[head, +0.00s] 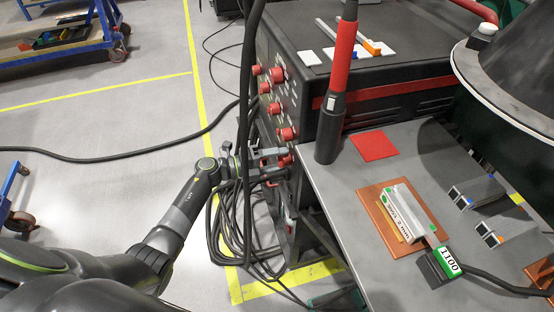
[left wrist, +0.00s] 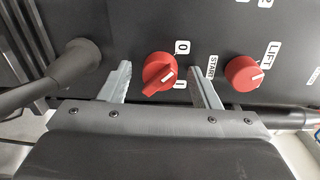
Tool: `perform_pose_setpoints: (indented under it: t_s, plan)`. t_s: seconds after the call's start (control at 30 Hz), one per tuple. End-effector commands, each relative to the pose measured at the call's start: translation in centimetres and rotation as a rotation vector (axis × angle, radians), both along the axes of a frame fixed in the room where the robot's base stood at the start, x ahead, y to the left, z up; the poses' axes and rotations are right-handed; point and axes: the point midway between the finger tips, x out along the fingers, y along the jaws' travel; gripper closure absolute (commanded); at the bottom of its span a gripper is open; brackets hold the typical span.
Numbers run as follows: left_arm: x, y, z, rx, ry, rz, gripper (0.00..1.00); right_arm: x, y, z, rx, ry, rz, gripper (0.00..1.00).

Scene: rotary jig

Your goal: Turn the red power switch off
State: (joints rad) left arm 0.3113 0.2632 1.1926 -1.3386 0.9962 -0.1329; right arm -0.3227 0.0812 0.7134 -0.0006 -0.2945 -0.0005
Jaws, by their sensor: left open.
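The red power switch (left wrist: 159,73) is a round knob with a raised grip bar, on a dark panel marked 0 and 1. Its bar is slanted, with a white line near the right end; I cannot tell exactly which mark it points to. My left gripper (head: 277,165) is open at the low front of the machine. In the left wrist view its two fingers stand on either side of the switch, with gaps visible. In the head view the switch (head: 285,160) is partly hidden behind the gripper. My right gripper is not in view.
Another red knob (left wrist: 243,73), labelled LIFT, sits right of the switch. A thick cable plug (left wrist: 75,65) is at the left. In the head view several more red knobs (head: 277,75) line the panel. Looped cables (head: 225,240) hang beside my arm. A grey table (head: 335,190) stands to the right.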

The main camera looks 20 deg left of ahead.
Motion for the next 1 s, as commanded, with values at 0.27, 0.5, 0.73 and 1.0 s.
perform_pose_setpoints:
  t_s: [0.27, 0.5, 0.73, 1.0]
  plan:
    - [-0.1, 0.1, 0.0, 0.001, -0.001, 0.000, 0.44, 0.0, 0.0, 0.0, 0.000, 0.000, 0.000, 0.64]
    - [-2.0, 2.9, 0.1, 0.004, 0.001, 0.000, 0.44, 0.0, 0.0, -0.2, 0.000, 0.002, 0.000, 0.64]
    - [-5.2, 7.7, 0.3, 0.006, 0.002, 0.001, 0.44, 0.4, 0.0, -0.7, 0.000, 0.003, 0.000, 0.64]
    - [-8.4, 12.4, 0.7, 0.003, 0.002, -0.001, 0.44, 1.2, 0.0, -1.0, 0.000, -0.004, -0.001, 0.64]
